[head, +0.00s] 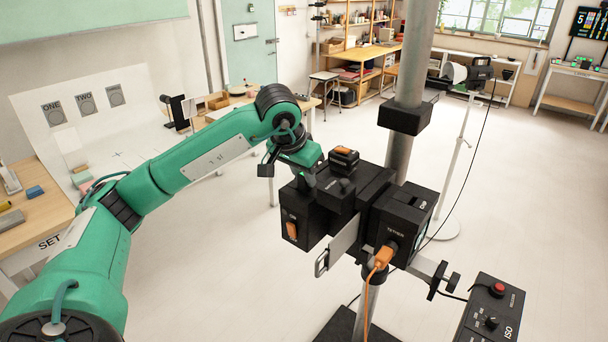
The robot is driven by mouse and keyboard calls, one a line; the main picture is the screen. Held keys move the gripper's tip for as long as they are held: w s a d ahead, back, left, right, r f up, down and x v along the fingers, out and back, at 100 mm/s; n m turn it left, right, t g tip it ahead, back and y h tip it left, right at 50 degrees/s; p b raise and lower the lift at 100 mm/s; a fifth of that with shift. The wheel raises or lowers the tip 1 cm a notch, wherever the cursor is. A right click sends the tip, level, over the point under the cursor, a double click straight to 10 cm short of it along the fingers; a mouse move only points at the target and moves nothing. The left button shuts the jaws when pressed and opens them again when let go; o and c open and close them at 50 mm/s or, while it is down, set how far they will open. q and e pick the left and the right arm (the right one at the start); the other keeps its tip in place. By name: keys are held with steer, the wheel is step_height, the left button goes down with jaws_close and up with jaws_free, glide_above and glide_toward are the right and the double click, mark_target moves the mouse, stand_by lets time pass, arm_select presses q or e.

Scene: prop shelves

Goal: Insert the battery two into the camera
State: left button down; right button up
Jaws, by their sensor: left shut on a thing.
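The black camera (372,190) stands on a pole mount in the middle of the view. A black block with an orange top, which looks like a battery (343,157), is at the camera's top. I cannot read a number on it, and I cannot tell if it is seated or just above the camera. My left gripper (306,172) reaches in from the left beside the camera's upper left side. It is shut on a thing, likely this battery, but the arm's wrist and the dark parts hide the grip. My right gripper is out of view.
An orange cable (381,262) plugs into the camera's front. A control box with a red button (490,310) is at lower right. A thick grey column (412,60) rises behind the camera. A side table (38,218) with a white board marked ONE and TWO is at left. Open floor lies to the right.

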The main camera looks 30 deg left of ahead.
arm_select(q)
steer(key=shift+f+b, duration=0.4)
steer(key=shift+f, duration=0.05)
